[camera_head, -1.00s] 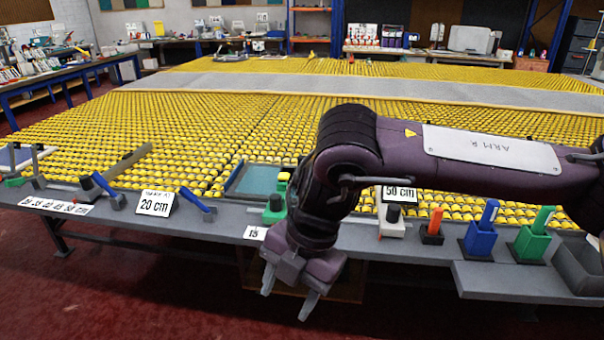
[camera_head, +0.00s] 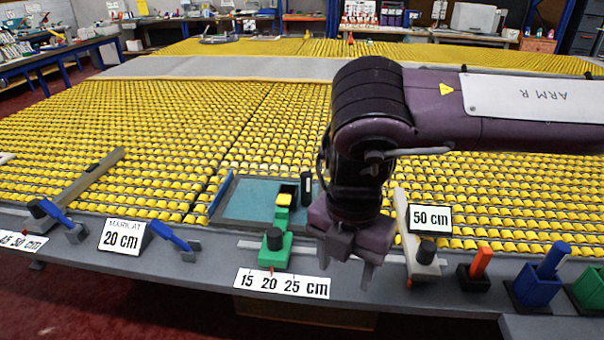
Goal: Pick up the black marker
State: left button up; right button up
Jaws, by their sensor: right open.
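A slim upright black piece (camera_head: 306,188), which looks like the black marker, stands at the right part of the teal tray (camera_head: 250,200). It is just left of my right wrist, and its lower end is hard to make out. My right gripper (camera_head: 346,264) points down over the front edge of the table, below and to the right of the black piece. Its fingers are apart, with nothing seen between them. My left gripper is not in view.
A green slider block (camera_head: 276,248) with a black knob is left of my right gripper. Number signs line the front edge.

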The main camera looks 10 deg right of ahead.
aim_at(307, 176)
jog(key=i, duration=1.2)
